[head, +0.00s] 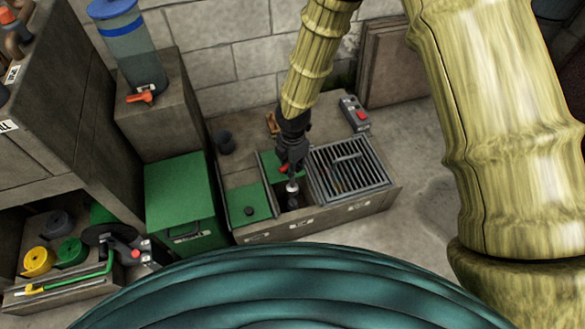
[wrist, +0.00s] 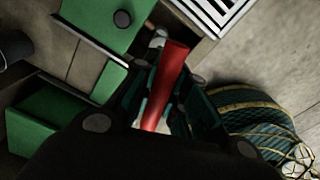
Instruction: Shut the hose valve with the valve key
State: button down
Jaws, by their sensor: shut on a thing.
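My gripper (head: 292,158) hangs over the open compartment of the low pit box (head: 375,204) in the head view. It is shut on a red bar, which I take to be the valve key (head: 284,169). In the wrist view the red valve key (wrist: 172,68) runs between the dark fingers (wrist: 172,100) and sticks out beyond them. Below the gripper in the head view is a pale round piece (head: 292,187) on a dark stem going down into the opening. I cannot tell whether the key touches it. The hose valve is not clearly seen.
A metal grate (head: 348,168) covers the box's right part; a green lid (head: 248,204) lies on the left. A grey control box with a red button (head: 354,114) stands behind.

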aim_at(293, 180)
jog(key=n+b, duration=0.1)
jog(key=n, duration=0.2)
jog(key=shift+n, duration=0.3)
jog(key=shift+r+n, duration=0.2)
jog(key=shift+n, duration=0.1)
jog(key=n+p, duration=0.4)
jog(key=p, duration=0.3)
jog(key=shift+r+n, duration=0.1)
jog(key=shift+n, duration=0.3)
jog(key=n+p, duration=0.5)
jog(key=p, duration=0.1)
jog(key=shift+f+b, duration=1.1)
jog(key=shift+f, duration=1.7)
jog(key=shift+p, duration=0.75)
jog(key=shift+f+b, duration=0.35)
jog(key=shift+f, duration=1.35)
